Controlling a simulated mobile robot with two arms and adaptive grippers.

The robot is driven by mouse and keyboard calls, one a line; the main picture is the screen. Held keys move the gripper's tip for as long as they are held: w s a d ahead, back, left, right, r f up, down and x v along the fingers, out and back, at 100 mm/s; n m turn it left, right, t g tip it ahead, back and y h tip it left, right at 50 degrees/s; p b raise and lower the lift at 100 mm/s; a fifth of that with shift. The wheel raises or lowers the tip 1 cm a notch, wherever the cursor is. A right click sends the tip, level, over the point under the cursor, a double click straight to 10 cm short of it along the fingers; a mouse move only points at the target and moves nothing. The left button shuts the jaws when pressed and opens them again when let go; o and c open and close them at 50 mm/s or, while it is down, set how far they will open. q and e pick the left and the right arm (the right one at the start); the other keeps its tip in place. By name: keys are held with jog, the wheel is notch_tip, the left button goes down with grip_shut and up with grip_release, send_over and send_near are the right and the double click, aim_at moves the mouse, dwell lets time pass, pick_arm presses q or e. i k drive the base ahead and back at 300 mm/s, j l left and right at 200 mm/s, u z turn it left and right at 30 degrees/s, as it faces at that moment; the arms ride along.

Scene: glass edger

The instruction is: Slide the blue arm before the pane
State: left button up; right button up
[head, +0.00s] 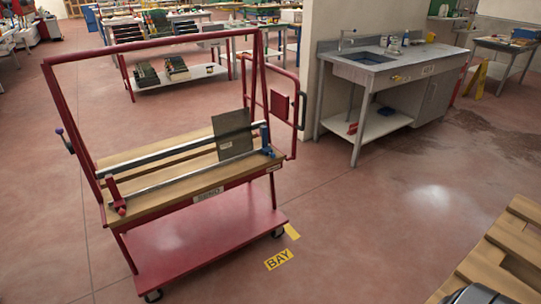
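A red cart (215,236) with a tall red frame stands at the left of the head view. A grey pane (232,134) stands upright over the cart's wooden slats (150,203), near its right end. A blue arm (266,139) sits at the right end of the metal rail (190,170), just right of the pane and apart from its face. A red arm (116,196) stands at the rail's left end.
A sink bench (395,67) stands beside a wall at the back right. A wooden pallet (500,255) lies at the lower right. A yellow BAY label (279,260) marks the floor. Open floor lies between cart and pallet.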

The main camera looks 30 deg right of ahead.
aim_at(266, 150)
jog(key=i+j, duration=0.15)
jog(key=j, duration=0.25)
jog(key=i+j, duration=0.15)
jog(key=j, duration=0.25)
jog(key=i+l, duration=0.3)
jog(key=i, duration=0.2)
jog(key=i+l+z, duration=0.1)
jog(key=i+l, duration=0.2)
jog(key=i, duration=0.2)
